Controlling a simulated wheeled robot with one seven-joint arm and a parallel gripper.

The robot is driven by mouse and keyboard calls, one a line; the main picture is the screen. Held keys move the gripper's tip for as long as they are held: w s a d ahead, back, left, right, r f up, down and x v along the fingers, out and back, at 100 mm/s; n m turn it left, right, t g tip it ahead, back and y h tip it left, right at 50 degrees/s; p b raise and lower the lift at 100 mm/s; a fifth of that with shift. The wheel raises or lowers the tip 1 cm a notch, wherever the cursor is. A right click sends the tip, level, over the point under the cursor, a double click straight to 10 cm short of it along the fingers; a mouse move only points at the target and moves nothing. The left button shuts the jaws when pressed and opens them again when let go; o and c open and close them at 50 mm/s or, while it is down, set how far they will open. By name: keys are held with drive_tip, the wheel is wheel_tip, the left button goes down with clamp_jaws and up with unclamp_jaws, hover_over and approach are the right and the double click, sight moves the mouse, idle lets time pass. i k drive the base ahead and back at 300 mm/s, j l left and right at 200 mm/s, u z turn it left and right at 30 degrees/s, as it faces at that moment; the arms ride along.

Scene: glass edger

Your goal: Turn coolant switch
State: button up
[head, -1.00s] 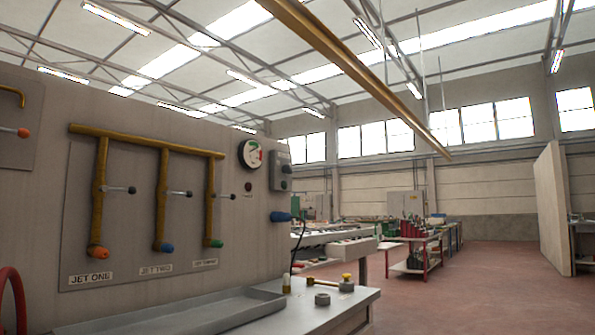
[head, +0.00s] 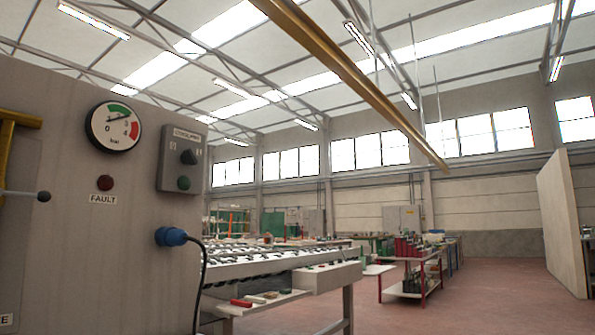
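The coolant switch (head: 189,157) is a black rotary knob on a small grey box (head: 167,182) on the machine panel, left of centre in the head view. Small marks flank the knob, too small to read. My gripper is not in the head view, so I cannot see where it is relative to the switch.
Left of the box are a pressure gauge (head: 114,127), a dark red FAULT lamp (head: 105,182) and a lever (head: 25,196) sticking out from the panel. A blue plug (head: 172,237) with a black cable juts out below. Open floor (head: 470,290) lies right.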

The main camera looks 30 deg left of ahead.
sight(188, 157)
drive_tip(key=i+l+u, duration=0.1)
drive_tip(key=i, duration=0.6)
drive_tip(key=i+l+u, duration=0.1)
drive_tip(key=i, duration=0.65)
drive_tip(key=i+u, duration=0.2)
drive_tip(key=u, duration=0.25)
drive_tip(key=i+u, duration=0.2)
drive_tip(key=u, duration=0.2)
drive_tip(key=i+l+u, duration=0.1)
drive_tip(key=u, duration=0.35)
drive_tip(key=i+l+u, duration=0.2)
drive_tip(key=u, duration=0.25)
drive_tip(key=i, duration=0.1)
